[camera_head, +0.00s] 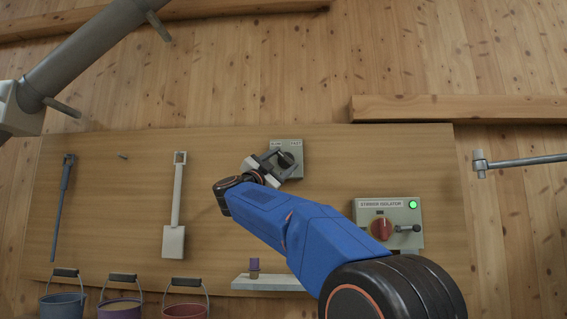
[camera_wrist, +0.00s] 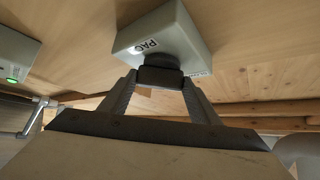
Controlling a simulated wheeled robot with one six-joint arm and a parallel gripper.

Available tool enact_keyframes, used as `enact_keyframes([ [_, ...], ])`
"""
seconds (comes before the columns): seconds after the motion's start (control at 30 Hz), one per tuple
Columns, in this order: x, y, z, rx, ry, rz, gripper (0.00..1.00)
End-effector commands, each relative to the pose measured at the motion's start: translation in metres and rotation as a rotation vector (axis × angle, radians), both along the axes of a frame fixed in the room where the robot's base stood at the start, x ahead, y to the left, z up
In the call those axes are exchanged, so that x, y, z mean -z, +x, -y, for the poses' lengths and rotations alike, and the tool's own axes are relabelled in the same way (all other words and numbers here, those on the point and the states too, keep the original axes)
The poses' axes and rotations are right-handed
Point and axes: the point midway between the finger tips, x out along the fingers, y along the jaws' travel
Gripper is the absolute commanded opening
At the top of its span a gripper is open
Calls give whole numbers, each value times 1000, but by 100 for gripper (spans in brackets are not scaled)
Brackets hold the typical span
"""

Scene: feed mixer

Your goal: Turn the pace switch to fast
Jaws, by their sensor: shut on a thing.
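The pace switch is a grey box (camera_head: 298,147) on the wooden board, right of the board's upper middle, with a dark knob on its face. In the wrist view its pale box (camera_wrist: 185,32) bears partly hidden lettering reading "PAC", and the dark knob (camera_wrist: 160,75) stands out from it. My gripper (camera_head: 277,163) reaches the box from the lower left. In the wrist view both fingers (camera_wrist: 160,85) are closed on the knob. The knob's pointer direction is hidden, so I cannot tell its setting.
A stirrer isolator box (camera_head: 388,217) with a red knob and a lit green lamp is at the board's right. A white shovel (camera_head: 177,205) and a blue tool (camera_head: 62,205) hang left. A small shelf (camera_head: 270,284) and several buckets (camera_head: 185,311) are below.

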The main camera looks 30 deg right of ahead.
Motion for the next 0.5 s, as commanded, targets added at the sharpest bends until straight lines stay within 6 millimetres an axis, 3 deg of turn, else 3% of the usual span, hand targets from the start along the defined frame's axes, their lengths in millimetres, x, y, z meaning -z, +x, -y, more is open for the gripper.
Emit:
enact_keyframes([
  [0.5, -4, 3, -3, 0, 407, 275, 34],
])
